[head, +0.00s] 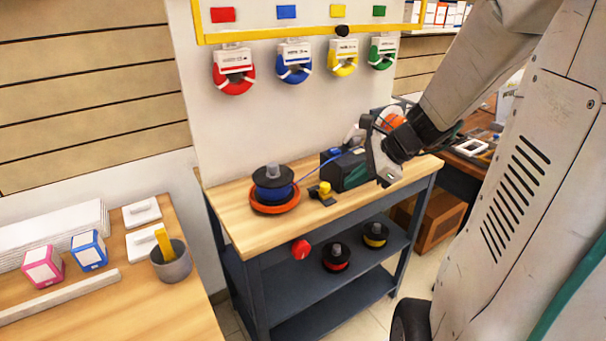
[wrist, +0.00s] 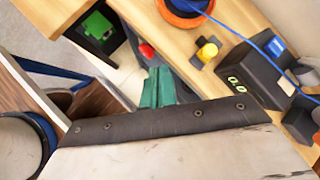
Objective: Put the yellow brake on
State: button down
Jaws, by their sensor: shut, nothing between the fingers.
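The yellow brake (head: 325,188) is a small yellow block on a black base on the wooden bench top, between the blue spool (head: 273,195) and a black box (head: 335,166). It also shows in the wrist view (wrist: 208,50), upper right of my fingers. My gripper (head: 356,178) is in front of the black box, right of the brake and apart from it. In the wrist view its teal fingers (wrist: 158,78) are together with nothing between them. The spool sits on an orange round base (head: 275,208), and a blue line runs from it towards the box.
A red knob (head: 301,250) sticks out below the bench's front edge. Two spools (head: 336,258) (head: 375,235) lie on the lower shelf. Coloured rings hang on the wall panel. A left table (head: 120,310) holds boxes and a grey cup (head: 171,264).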

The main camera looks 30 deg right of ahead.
jog(key=d+f+m+t+h, duration=0.1)
jog(key=d+f+m+t, duration=0.1)
jog(key=d+m, duration=0.5)
jog(key=shift+w+d+f+h, duration=0.3)
jog(key=shift+d+f, duration=0.4)
jog(key=shift+d, duration=0.35)
send_near(327, 192)
jog(key=x, duration=0.3)
jog(key=d+x, duration=0.1)
jog(key=x, duration=0.1)
jog(key=shift+a+f, duration=0.1)
jog(key=shift+f, duration=0.3)
jog(key=shift+w+a, duration=0.15)
jog(key=shift+w, duration=0.15)
